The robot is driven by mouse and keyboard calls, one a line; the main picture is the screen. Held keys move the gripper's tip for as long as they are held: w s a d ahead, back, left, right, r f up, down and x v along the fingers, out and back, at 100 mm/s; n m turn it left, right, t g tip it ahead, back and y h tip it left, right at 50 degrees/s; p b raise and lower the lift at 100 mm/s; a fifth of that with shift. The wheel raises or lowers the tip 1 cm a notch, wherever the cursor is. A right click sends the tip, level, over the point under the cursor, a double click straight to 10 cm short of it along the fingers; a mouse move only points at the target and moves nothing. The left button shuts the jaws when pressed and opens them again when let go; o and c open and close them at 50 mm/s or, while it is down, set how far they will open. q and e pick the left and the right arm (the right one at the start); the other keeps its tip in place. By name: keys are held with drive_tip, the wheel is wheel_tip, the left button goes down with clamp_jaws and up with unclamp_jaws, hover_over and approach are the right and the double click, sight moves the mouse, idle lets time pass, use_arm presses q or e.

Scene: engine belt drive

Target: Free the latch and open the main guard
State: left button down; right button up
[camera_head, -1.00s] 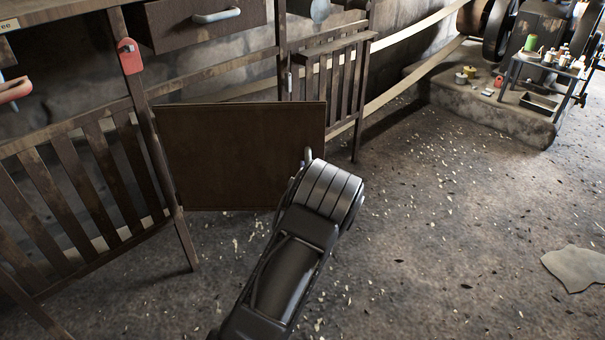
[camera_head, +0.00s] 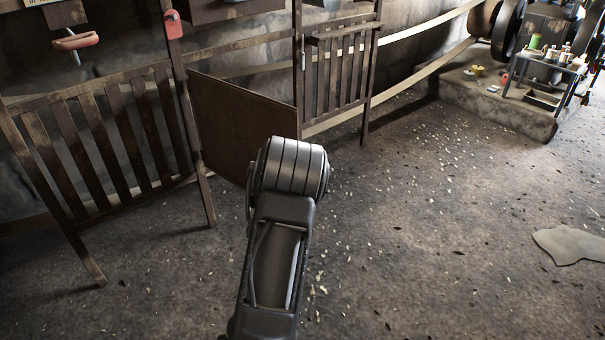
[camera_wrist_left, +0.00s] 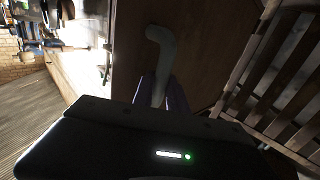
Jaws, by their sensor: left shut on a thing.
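The main guard is a brown panel (camera_head: 232,122) hinged beside a wooden post. In the head view it stands at an angle to the fence line, its right edge out toward me. My left arm comes in from the bottom, and its wrist covers the panel's lower right part and the gripper. In the left wrist view my left gripper (camera_wrist_left: 160,92) is shut on the pale bent handle (camera_wrist_left: 160,45) of the panel (camera_wrist_left: 205,45). A red piece (camera_head: 172,24) sits on the post left of the panel; I cannot tell whether it is the latch. My right gripper is not in view.
Slatted fence sections stand left (camera_head: 110,140) and right (camera_head: 340,70) of the panel. A long belt (camera_head: 420,75) runs behind to machinery on a stone plinth (camera_head: 490,105). A small bench (camera_head: 545,70) holds bottles. The floor to the right is mostly open, with a flat grey patch (camera_head: 570,243).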

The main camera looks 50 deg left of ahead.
use_arm(q)
drive_tip(key=shift+s+a, duration=0.15)
drive_tip(key=shift+s, duration=0.15)
drive_tip(key=shift+r, duration=0.1)
drive_tip(key=c, duration=1.3)
unclamp_jaws()
